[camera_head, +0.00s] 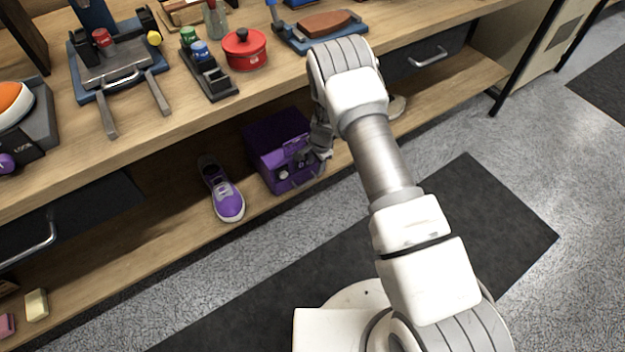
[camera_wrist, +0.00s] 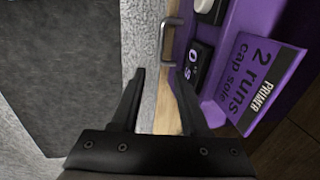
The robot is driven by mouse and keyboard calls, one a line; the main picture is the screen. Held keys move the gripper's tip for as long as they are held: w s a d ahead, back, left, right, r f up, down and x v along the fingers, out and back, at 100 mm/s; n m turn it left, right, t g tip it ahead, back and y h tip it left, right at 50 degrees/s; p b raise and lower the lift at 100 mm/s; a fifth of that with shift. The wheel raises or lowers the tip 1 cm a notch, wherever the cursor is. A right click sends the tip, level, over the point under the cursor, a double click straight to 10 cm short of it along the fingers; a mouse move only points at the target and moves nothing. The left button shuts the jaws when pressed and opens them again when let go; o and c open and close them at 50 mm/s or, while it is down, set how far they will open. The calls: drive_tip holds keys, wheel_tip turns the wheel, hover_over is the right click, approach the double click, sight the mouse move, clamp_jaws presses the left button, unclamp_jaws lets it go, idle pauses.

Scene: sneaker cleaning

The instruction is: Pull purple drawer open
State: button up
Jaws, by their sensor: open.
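A purple drawer unit (camera_head: 270,143) stands on the lower wooden shelf under the bench. In the wrist view, its purple front (camera_wrist: 240,45) carries a "PRIMER 2 runs cap sole" label (camera_wrist: 255,85), a white knob, a dark display and a metal bar handle (camera_wrist: 168,38). My gripper (camera_head: 318,160) is at the right front side of the unit, partly hidden by my arm. In the wrist view, my gripper (camera_wrist: 160,80) is open with nothing between its fingers. The handle lies beyond the fingertips, closer to the right finger. Whether the gripper touches anything cannot be told.
A purple sneaker (camera_head: 223,192) lies left of the unit on the shelf (camera_head: 150,215). A red pot (camera_head: 245,48), a bottle rack and a blue-based tool stand on the bench top above. The grey floor (camera_head: 255,238) in front is open, with a dark mat (camera_head: 470,210).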

sight(312, 180)
drive_tip(key=f+b, duration=0.1)
drive_tip(key=f, duration=0.2)
drive_tip(key=w+f+b, duration=0.1)
drive_tip(key=f, duration=0.2)
drive_tip(key=a+f, duration=0.1)
drive_tip(key=f, duration=0.2)
drive_tip(key=shift+w+f+b, duration=0.1)
drive_tip(key=shift+w+b, duration=0.1)
drive_tip(key=shift+b, duration=0.2)
clamp_jaws()
idle(0.8)
